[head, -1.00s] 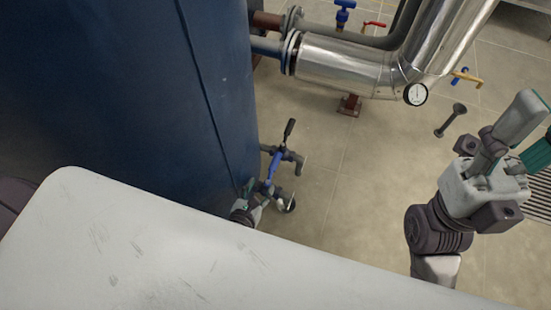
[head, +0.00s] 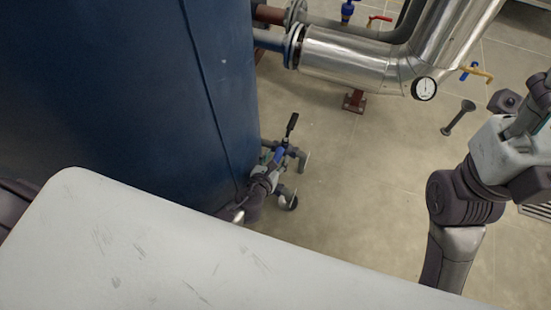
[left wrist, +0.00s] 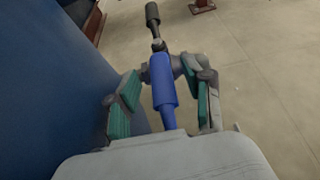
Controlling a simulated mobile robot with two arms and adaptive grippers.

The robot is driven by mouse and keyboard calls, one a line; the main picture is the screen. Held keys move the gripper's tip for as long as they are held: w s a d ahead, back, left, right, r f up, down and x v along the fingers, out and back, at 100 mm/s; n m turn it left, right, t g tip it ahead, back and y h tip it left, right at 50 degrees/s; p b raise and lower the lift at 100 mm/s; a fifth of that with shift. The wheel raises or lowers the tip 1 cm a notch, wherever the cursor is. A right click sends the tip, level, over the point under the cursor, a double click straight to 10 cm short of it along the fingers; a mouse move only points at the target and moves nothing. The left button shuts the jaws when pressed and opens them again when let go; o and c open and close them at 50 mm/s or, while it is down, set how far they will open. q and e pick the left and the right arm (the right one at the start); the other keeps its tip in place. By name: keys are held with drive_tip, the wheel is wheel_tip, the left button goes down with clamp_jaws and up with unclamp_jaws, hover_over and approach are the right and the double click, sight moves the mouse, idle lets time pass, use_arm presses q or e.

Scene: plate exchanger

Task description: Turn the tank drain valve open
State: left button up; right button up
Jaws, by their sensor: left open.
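I cannot tell from the pictures which one is the drain valve. My left gripper (head: 271,168) is at the blue lever and partly covers it. In the left wrist view, the blue lever (left wrist: 162,85) lies between the open green-padded fingers of my left gripper (left wrist: 160,88). My right gripper (head: 540,115) is partly cut off at the right edge.
A shiny insulated pipe (head: 350,60) with a round gauge (head: 424,88) runs at the back. Behind it are valves with a blue handle (head: 347,10) and a red handle (head: 379,19). A dark bolt-like piece (head: 458,118) lies on the floor. The middle floor is clear.

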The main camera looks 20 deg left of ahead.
use_arm(q)
clamp_jaws()
drive_tip(key=shift+d+m+h, duration=0.2)
drive_tip(key=shift+m+h, duration=0.3)
drive_tip(key=shift+h, duration=0.1)
drive_tip(key=shift+s+d+m+h, duration=0.1)
drive_tip(key=shift+d+m+h, duration=0.2)
drive_tip(key=shift+h, duration=0.1)
unclamp_jaws()
drive_tip(key=shift+s+a, duration=0.1)
drive_tip(key=v, duration=1.1)
drive_tip(key=shift+s+r, duration=0.3)
drive_tip(key=shift+r, duration=0.05)
